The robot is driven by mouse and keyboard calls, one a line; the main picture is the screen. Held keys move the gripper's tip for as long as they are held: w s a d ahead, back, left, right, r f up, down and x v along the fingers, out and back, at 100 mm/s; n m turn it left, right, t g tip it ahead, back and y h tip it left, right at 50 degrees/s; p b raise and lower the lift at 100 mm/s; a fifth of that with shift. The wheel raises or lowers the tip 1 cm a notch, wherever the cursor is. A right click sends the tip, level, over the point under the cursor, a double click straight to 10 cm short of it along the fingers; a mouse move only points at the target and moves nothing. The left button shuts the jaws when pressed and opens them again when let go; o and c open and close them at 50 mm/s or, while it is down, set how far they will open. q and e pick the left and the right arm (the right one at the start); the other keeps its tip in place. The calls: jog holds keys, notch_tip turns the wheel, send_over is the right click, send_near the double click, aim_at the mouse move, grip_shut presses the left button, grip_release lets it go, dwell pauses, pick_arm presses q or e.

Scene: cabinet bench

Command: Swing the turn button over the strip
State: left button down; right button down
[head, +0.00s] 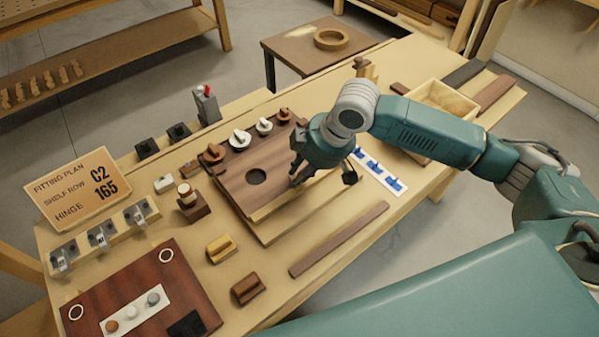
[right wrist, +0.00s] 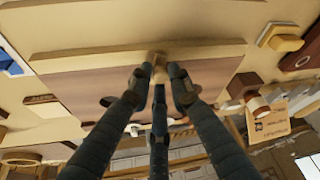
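A dark wooden board (head: 228,180) with a round hole (head: 256,177) lies on the bench. A pale wooden strip (head: 268,212) runs along its near edge; it also shows in the right wrist view (right wrist: 90,56). My right gripper (head: 296,180) points down at the board beside the strip and hides part of both. In the right wrist view its fingers (right wrist: 159,76) are spread around a small tan piece, apparently the turn button (right wrist: 157,60), at the board's edge by the strip. Contact with it cannot be made out. My left gripper is out of view.
Several knobs (head: 241,138) stand along the board's far edge. A blue-marked white strip (head: 379,171) and an open wooden box (head: 445,98) are to the right. A brown bar (head: 338,239), yellow block (head: 220,248) and brown block (head: 248,289) lie nearer.

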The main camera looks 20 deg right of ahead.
jog(key=shift+w+d+r+n+p, duration=0.15)
jog(key=shift+r+n+p, duration=0.45)
jog(key=shift+p, duration=1.35)
jog(key=shift+w+d+f+n+g+y+p, duration=0.1)
jog(key=shift+d+f+n+g+y+p, duration=0.15)
jog(key=shift+n, duration=0.2)
jog(key=shift+w+f+n+g+y+p, duration=0.1)
jog(key=shift+f+n+g+y+p, duration=0.1)
jog(key=shift+n+p, duration=0.2)
jog(key=c, duration=1.6)
grip_release()
jog(key=shift+s, duration=0.1)
jog(key=shift+f, duration=0.1)
